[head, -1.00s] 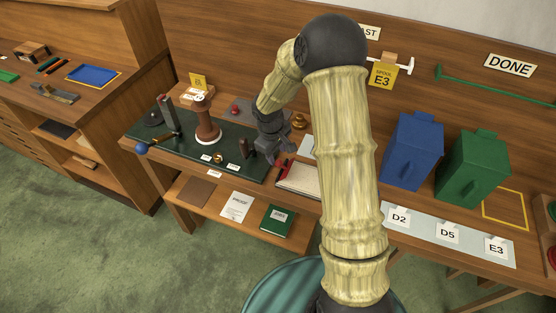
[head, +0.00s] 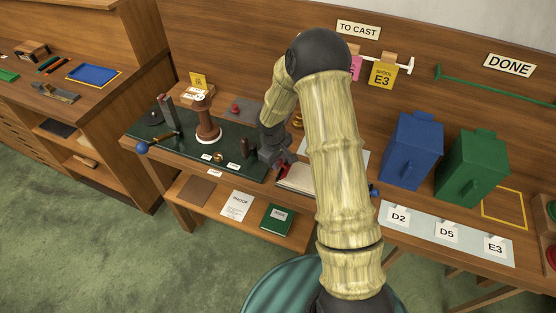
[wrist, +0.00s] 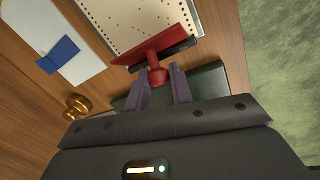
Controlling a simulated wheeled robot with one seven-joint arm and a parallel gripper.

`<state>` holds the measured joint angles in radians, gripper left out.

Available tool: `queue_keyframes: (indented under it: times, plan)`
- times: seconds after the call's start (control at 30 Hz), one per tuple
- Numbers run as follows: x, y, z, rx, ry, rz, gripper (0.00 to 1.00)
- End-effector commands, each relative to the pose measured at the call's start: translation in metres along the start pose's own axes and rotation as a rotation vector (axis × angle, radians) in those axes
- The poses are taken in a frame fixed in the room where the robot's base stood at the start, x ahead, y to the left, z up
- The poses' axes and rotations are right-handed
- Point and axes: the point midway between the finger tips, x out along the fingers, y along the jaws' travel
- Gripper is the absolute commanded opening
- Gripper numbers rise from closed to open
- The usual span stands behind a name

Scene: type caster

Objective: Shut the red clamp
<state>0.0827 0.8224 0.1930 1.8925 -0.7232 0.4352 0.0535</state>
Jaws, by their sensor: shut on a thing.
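The red clamp (wrist: 155,50) shows in the wrist view as a long red bar with a round red knob (wrist: 158,76). The bar lies along the near edge of a cream board with small holes (wrist: 125,18). I cannot tell whether the bar touches the board. My gripper (wrist: 163,82) has its two fingers on either side of the knob, shut on it. In the head view my gripper (head: 277,161) is low at the bench's front edge, by the red clamp (head: 284,171), which it partly covers. The cream board (head: 298,178) is partly behind my arm.
A dark green mat (head: 175,148) with a brown spool post (head: 207,125) and small parts lies left of my gripper. A brass knob (wrist: 77,106) and a blue piece on a white sheet (wrist: 58,54) are near the board. Blue (head: 411,150) and green (head: 470,168) boxes stand right.

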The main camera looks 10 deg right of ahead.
Motion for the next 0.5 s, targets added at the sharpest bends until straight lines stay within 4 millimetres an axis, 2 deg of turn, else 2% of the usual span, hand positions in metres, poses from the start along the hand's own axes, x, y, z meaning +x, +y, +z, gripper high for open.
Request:
queue_keyframes:
  times: [0.27,0.5]
  plan:
    - [-0.0009,0.0033,0.0025,0.011,0.030,-0.006,0.00]
    - [-0.0022,0.0059,0.0079,0.031,0.128,-0.035,0.00]
